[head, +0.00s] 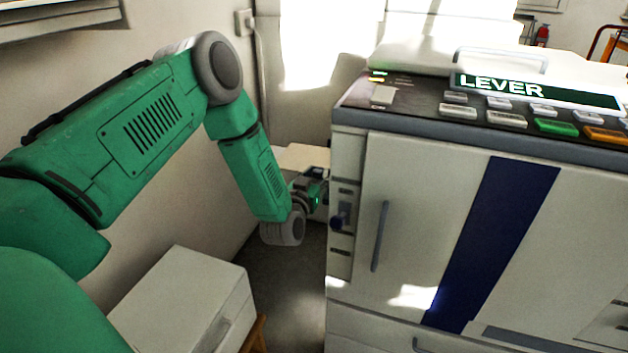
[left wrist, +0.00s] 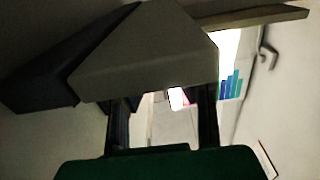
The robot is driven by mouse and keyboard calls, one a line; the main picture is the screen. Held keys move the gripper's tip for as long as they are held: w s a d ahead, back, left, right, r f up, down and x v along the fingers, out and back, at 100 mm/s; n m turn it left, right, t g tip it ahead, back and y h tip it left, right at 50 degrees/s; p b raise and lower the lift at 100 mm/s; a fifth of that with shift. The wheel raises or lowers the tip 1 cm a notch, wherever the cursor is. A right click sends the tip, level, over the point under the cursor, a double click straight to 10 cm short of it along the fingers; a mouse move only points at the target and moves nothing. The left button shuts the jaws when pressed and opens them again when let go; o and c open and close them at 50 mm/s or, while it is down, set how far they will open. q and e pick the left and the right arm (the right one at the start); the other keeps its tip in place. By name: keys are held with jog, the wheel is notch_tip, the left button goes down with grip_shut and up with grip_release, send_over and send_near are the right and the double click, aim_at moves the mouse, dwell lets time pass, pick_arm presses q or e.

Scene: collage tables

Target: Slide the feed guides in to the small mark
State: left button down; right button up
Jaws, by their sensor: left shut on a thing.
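My left gripper (head: 314,184) is at the left side of the big printing machine (head: 410,200), partly hidden behind the machine's front left edge. In the left wrist view its two dark fingers (left wrist: 162,118) are apart, with a grey angular block (left wrist: 150,52) across their tips. The gripper is shut on this block, which may be a feed guide; I cannot tell for sure. A pale surface (head: 302,157) shows beside the gripper, low at the machine's left side. The small mark cannot be made out in either view. My right gripper is not in view.
The machine's top carries a button panel and a green LEVER sign (head: 538,90). A wall is close on the left. A narrow floor gap (head: 285,275) lies between cabinet and machine.

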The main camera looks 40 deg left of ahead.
pick_arm(q)
jog(key=c, duration=1.3)
grip_release()
jog(key=shift+v, duration=5.95)
jog(key=shift+f, duration=0.1)
jog(key=shift+s+f, duration=0.1)
